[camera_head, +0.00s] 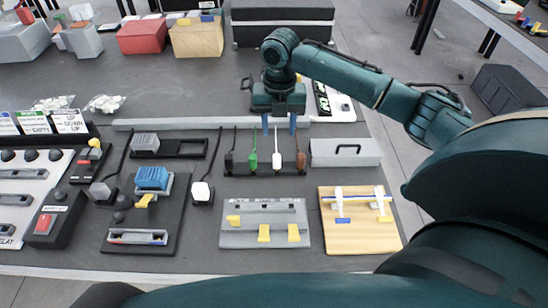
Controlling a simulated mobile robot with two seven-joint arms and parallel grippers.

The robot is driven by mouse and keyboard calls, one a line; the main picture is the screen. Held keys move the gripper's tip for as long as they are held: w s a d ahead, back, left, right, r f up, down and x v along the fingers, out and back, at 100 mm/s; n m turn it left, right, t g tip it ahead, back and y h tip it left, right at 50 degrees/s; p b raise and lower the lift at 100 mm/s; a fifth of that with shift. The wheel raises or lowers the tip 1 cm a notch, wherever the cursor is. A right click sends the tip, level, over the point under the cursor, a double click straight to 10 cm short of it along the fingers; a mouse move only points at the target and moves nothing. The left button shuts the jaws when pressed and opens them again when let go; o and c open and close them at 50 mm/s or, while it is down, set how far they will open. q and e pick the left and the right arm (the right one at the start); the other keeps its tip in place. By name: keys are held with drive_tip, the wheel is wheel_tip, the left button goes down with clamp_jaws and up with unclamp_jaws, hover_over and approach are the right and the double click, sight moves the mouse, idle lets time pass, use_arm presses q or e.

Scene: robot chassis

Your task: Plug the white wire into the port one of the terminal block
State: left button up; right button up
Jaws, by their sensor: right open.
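The white wire (277,161) stands in a row with a black wire (229,162), a green wire (252,161) and a brown wire (301,162) on a dark holder (264,169). A grey block (235,240) with yellow tabs, which looks like the terminal block, lies nearer to me. Its port numbers are too small to read. My right gripper (279,123) points down behind the wire row, its two blue fingers apart and nothing visible between them. The white wire's head is below and in front of the fingers. My left gripper is out of view.
A wooden board (390,236) with white and blue parts lies right of the grey block. Switch panels and a blue connector (152,178) are at left. Boxes line the table's back.

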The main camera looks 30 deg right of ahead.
sight(277, 156)
drive_tip(key=f, duration=0.9)
drive_tip(key=shift+w+f+p, duration=0.25)
drive_tip(key=shift+w+p, duration=0.05)
clamp_jaws()
